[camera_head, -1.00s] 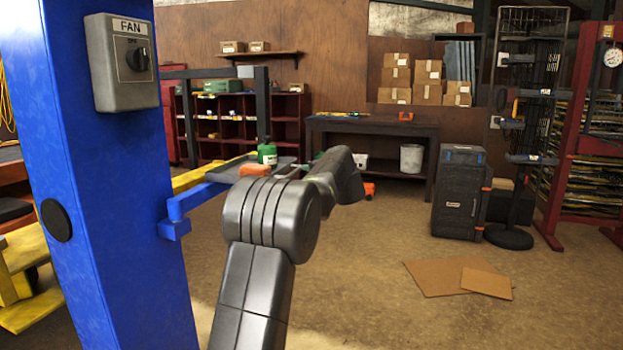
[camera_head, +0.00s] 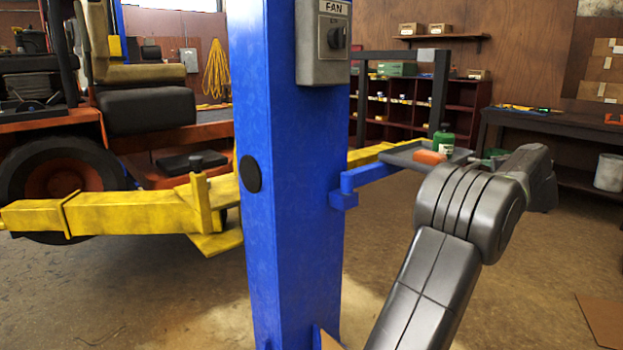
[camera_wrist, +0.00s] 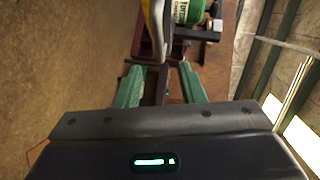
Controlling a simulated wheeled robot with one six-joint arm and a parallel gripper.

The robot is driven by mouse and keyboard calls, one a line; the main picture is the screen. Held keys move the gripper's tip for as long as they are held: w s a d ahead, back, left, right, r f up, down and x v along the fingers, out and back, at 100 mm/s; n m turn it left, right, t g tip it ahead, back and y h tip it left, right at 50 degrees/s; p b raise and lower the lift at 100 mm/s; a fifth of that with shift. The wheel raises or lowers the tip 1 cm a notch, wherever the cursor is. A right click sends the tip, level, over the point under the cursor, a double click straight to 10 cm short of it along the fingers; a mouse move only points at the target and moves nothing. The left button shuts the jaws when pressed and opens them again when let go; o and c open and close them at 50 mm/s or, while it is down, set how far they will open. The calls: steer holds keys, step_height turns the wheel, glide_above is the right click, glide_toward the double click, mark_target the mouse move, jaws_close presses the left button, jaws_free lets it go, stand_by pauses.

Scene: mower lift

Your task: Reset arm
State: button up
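My arm (camera_head: 430,250) reaches up from the bottom right in the head view. My gripper is mostly hidden behind my wrist there; in the wrist view my gripper (camera_wrist: 159,90) shows two green fingers spread apart with nothing held between them. A green bottle (camera_wrist: 187,12) with a white label shows beyond the fingers at the top of the wrist view. In the head view, a green bottle (camera_head: 443,140) stands on a grey tray (camera_head: 402,155) beside an orange item (camera_head: 430,157), just left of my wrist.
A blue lift post (camera_head: 290,200) with a FAN switch box (camera_head: 322,42) stands left of my arm. A yellow lift arm (camera_head: 110,212) extends left by the mower's wheel (camera_head: 70,185). A dark workbench (camera_head: 550,122) and red shelves (camera_head: 465,100) stand behind. Floor at front left is clear.

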mark_target(474, 167)
steer(key=w, duration=0.3)
steer(key=w+d+f, duration=0.1)
steer(key=w, duration=0.7)
steer(key=shift+w+d+f+p, duration=0.15)
steer(key=shift+f+p, duration=0.15)
steer(key=shift+f, duration=0.05)
